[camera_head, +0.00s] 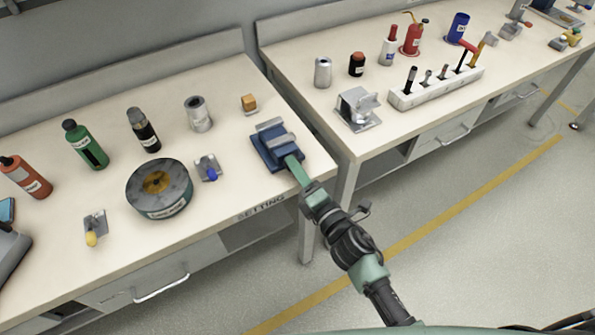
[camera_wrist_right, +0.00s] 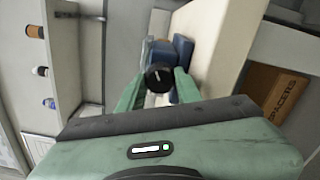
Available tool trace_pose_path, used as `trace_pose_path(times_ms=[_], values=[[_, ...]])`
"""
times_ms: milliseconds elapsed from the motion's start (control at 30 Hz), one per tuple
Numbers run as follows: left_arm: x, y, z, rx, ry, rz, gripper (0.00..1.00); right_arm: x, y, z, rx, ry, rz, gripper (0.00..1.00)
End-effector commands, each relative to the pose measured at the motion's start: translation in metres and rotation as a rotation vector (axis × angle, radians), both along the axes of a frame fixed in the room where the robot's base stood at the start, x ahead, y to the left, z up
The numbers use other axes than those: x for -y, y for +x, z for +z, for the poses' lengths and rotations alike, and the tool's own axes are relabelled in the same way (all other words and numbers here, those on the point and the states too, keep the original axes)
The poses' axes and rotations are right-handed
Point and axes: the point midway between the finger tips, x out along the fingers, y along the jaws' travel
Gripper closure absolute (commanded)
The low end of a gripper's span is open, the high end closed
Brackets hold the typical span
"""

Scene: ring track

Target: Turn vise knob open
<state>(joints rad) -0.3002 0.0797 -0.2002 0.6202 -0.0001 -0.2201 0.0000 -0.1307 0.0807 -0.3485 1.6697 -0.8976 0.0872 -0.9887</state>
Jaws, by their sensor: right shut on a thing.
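The blue vise (camera_head: 270,150) with grey jaws sits at the right front corner of the left bench in the head view. It also shows beyond my fingers in the right wrist view (camera_wrist_right: 183,50). The black round vise knob (camera_wrist_right: 159,76) shows between my two green fingers in the wrist view; in the head view my gripper hides it. My right gripper (camera_head: 294,165) reaches in from the lower right and is shut on the knob, with a finger on each side (camera_wrist_right: 158,84). My left gripper is not in view.
The right bench carries a white tool rack (camera_head: 437,88). Open floor lies in front.

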Motion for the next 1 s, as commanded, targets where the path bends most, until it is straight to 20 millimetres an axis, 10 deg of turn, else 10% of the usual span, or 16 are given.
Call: trace_pose_path(times_ms=[967, 1000], values=[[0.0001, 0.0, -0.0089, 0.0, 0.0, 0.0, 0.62, -0.0002, -0.0008, -0.0021, 0.085, -0.197, 0.002, 1.0], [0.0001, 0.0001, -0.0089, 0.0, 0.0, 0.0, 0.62, -0.0002, -0.0009, -0.0021, 0.085, -0.197, 0.002, 0.55]])
